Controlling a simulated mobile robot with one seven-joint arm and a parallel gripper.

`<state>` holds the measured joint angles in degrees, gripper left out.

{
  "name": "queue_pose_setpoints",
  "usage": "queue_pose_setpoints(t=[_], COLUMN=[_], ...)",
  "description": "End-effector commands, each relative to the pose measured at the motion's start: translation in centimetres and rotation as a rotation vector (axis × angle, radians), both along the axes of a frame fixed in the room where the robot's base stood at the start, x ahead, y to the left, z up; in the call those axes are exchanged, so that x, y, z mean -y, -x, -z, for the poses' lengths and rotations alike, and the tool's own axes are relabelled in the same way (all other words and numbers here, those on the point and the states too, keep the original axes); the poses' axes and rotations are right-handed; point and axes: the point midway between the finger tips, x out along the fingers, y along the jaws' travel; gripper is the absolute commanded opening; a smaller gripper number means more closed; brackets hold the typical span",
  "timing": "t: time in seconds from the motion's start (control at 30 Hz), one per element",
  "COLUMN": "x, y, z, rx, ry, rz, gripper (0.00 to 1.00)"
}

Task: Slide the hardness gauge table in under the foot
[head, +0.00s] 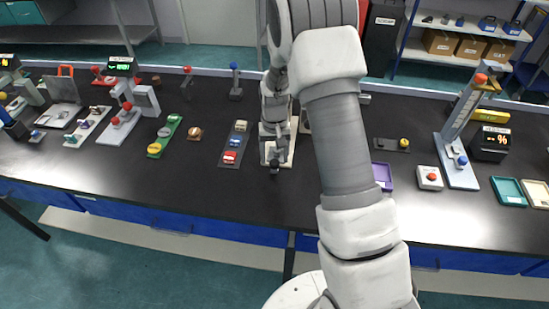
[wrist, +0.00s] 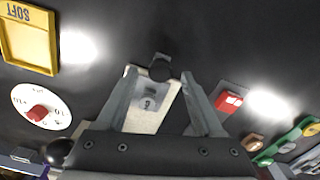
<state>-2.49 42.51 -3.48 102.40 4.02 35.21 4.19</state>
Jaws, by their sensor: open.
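The hardness gauge's cream base (wrist: 150,118) lies under my gripper in the wrist view. On it sits a small grey table (wrist: 151,97) with a marking on top. A dark round knob (wrist: 160,70) stands at the base's front end and also shows in the head view (head: 274,168). My gripper (wrist: 160,80) is open, its two fingers on either side of the table and knob, with nothing visibly gripped. In the head view my gripper (head: 273,150) points down over the base (head: 291,155). The foot cannot be made out; my gripper and arm hide much of the gauge.
Left of the gauge lies a grey strip (head: 225,157) with coloured blocks. In the wrist view a white dial with a red knob (wrist: 37,112) and a yellow SOFT tray (wrist: 28,62) lie on the other side. Bare black bench lies in front of the gauge.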

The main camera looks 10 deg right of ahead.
Motion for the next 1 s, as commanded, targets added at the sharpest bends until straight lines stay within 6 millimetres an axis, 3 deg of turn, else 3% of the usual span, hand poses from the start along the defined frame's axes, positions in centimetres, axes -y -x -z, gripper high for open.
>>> queue_pose_setpoints(t=[0.2, 0.47, 0.83, 0.87, 1.0], x=[0.00, 0.00, 0.01, 0.01, 0.02], y=[0.00, -0.01, -0.01, -0.01, -0.01], z=[1.43, 1.53, 1.49, 1.49, 1.49], rx=[0.000, 0.000, 0.000, 0.000, 0.000], ry=[0.000, 0.000, 0.000, 0.000, 0.000], rz=[0.000, 0.000, 0.000, 0.000, 0.000], gripper=[0.69, 0.69, 0.04, 0.00, 0.00])
